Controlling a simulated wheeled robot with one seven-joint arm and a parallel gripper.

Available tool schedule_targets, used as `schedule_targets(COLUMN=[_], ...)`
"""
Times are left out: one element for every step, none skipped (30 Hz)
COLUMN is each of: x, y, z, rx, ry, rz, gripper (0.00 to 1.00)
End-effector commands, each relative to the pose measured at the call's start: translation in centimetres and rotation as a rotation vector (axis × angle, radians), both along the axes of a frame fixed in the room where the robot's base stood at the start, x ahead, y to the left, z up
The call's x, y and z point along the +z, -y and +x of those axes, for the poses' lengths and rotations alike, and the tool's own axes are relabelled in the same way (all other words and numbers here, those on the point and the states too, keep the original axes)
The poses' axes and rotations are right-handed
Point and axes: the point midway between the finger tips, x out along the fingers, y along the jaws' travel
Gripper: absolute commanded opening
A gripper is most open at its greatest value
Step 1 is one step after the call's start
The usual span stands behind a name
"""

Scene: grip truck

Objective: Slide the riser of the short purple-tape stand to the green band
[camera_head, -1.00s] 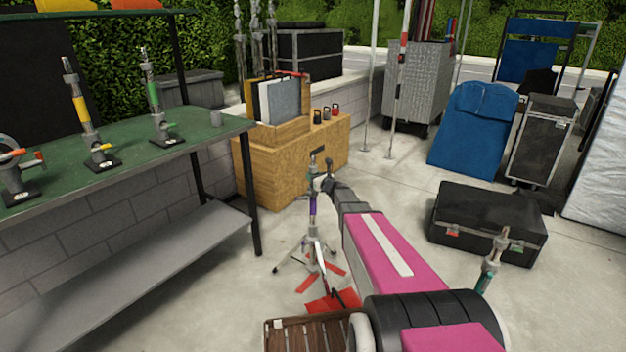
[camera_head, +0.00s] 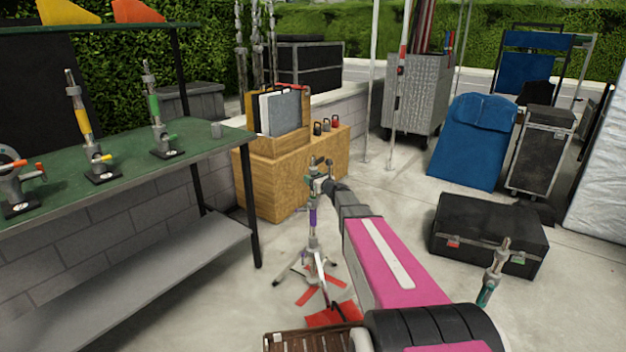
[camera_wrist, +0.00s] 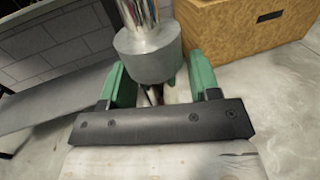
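The short purple-tape stand (camera_head: 313,217) stands upright on the floor at the centre of the head view, its splayed legs over red patches. Its purple band shows below my gripper (camera_head: 321,183). In the wrist view my gripper (camera_wrist: 158,75) has its two green fingers wide apart. A grey collar (camera_wrist: 148,58) with a chrome tube (camera_wrist: 136,14) above it sits at and between the fingertips. A slim gap shows on the right; contact on the left is unclear. No green band can be made out on this stand.
A green-topped bench (camera_head: 120,150) with several small stands is at left. A wooden box (camera_head: 275,185) stands behind the stand. A black case (camera_head: 490,230) and a teal-taped stand (camera_head: 487,290) are at right. A slatted crate (camera_head: 300,342) lies in front.

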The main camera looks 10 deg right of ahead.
Motion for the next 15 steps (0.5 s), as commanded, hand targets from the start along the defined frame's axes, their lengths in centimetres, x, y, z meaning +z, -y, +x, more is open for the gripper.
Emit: schedule_targets(x=[0.0,0.0,0.0,0.0,0.0,0.0,0.0,0.0,0.0,0.0,0.0,0.1,0.1,0.1,0.1], y=[0.0,0.0,0.1,0.1,0.2,0.4,0.5,0.6,0.9,1.1,1.3,1.6,1.9,2.1,2.5], z=[0.0,-0.1,-0.2,-0.3,-0.4,-0.7,-1.0,-1.2,-1.7,-2.1,-2.5,-3.1,-3.5,-4.0,-4.7], rx=[0.000,0.000,0.000,0.000,-0.001,-0.001,-0.001,-0.001,-0.001,-0.001,-0.001,-0.001,-0.001,-0.002,-0.002], ry=[0.000,0.000,-0.001,-0.001,-0.001,-0.001,-0.001,-0.001,-0.001,-0.001,-0.001,-0.001,0.000,-0.001,-0.001], rz=[0.000,0.000,0.000,0.000,0.000,0.000,0.000,0.000,0.000,0.000,0.000,0.000,0.000,0.000,0.000], gripper=[0.56,0.56,0.56,0.56,0.56,0.56,0.56,0.56,0.56,0.56,0.56,0.56,0.56,0.56,0.56])
